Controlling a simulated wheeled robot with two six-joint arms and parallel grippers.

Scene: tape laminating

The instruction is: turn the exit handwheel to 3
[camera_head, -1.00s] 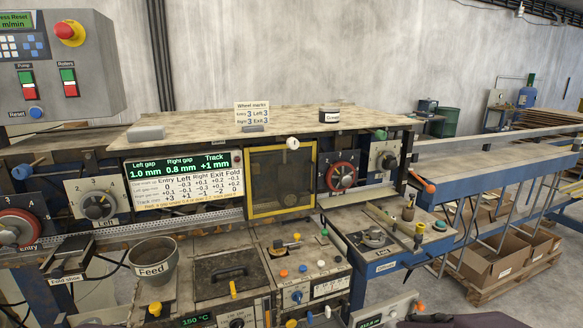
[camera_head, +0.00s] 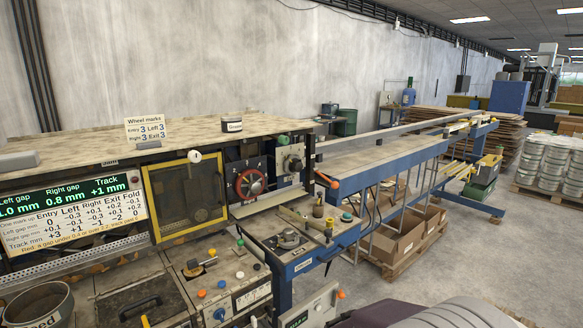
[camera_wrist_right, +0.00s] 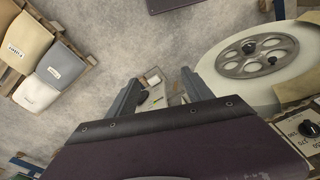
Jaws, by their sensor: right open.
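A red-rimmed handwheel (camera_head: 250,184) with a dark hub stands upright on a dark numbered plate on the machine front, right of the yellow-framed window (camera_head: 186,192). I take it to be the exit handwheel, but its label and current mark are not readable. A grey knob on a pale plate (camera_head: 291,163) is to its right. The wheel marks card (camera_head: 145,130) on the top reads Exit 3. My right gripper (camera_wrist_right: 160,76) is open and empty over the floor in the right wrist view, away from the handwheel. My left gripper is not in view.
The gap display (camera_head: 66,197) is at the left. A small bench (camera_head: 296,240) with knobs juts out below the handwheel. An orange-tipped lever (camera_head: 327,180) sticks out at its right. Cardboard boxes (camera_head: 398,240) stand under the conveyor. Open floor lies to the right.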

